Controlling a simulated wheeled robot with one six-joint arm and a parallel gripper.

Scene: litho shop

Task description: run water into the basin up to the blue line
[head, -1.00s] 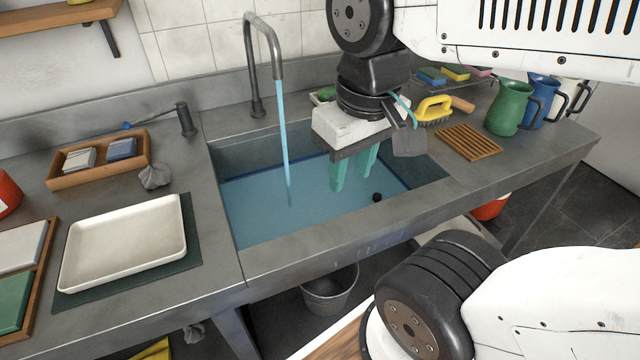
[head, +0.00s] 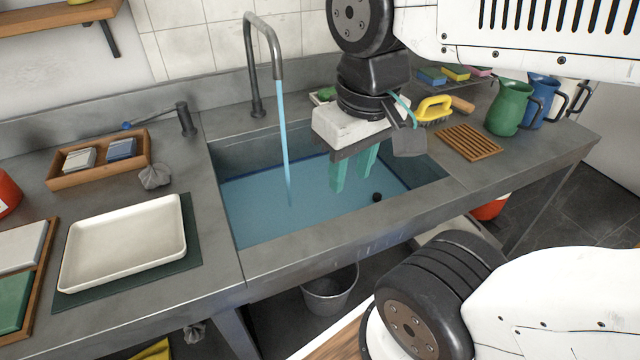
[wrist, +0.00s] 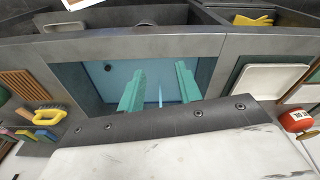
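The basin (head: 345,230) is sunk in the grey counter and holds pale blue water (head: 270,215). A stream (head: 286,140) runs from the tall curved tap (head: 277,65) into it. A dark blue line (head: 395,171) shows along the inner walls close to the water's edge; I cannot tell exactly how the surface stands against it. A small round black thing (head: 377,197) shows in the basin, also in the wrist view (wrist: 108,68). A lever with a blue tip (head: 128,125) is on the counter post left of the tap. My gripper (head: 354,172) is open and empty over the basin, its teal fingers apart.
Left of the basin are a white tray (head: 75,268) on a green mat and a wooden box (head: 60,181). To the right are a yellow-handled brush (head: 434,106), a slatted wooden rack (head: 468,142) and a green jug (head: 508,108). A bucket (head: 330,291) stands under the counter.

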